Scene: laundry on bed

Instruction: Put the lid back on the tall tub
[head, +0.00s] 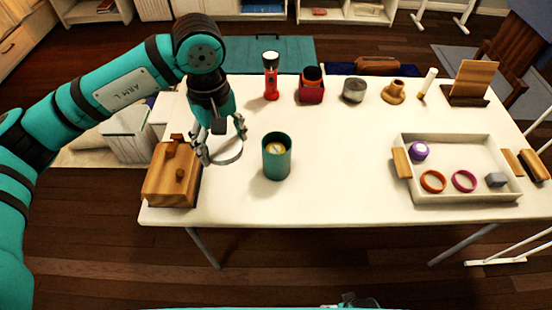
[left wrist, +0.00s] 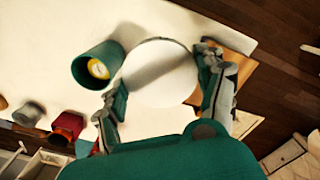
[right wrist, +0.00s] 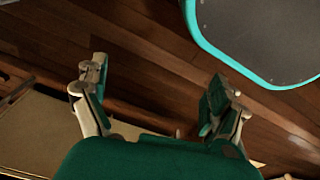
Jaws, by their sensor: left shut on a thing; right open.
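The tall tub (head: 276,160) is a dark green open-topped cylinder standing upright on the white table, with a yellow and white thing inside. It also shows in the left wrist view (left wrist: 90,66). My left gripper (head: 221,143) is shut on the lid (head: 228,158), a pale round disc with a grey rim. It holds the lid left of the tub, apart from it. In the left wrist view the lid (left wrist: 160,80) lies between both fingers. My right gripper (right wrist: 156,88) is open and empty, with dark wooden floor behind it.
A wooden box (head: 160,188) stands left of the lid. A flashlight (head: 270,78), a red container (head: 311,92) and a grey tin (head: 354,90) stand behind the tub. A white tray (head: 450,142) holds rings and small items at right. Table between tub and tray is clear.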

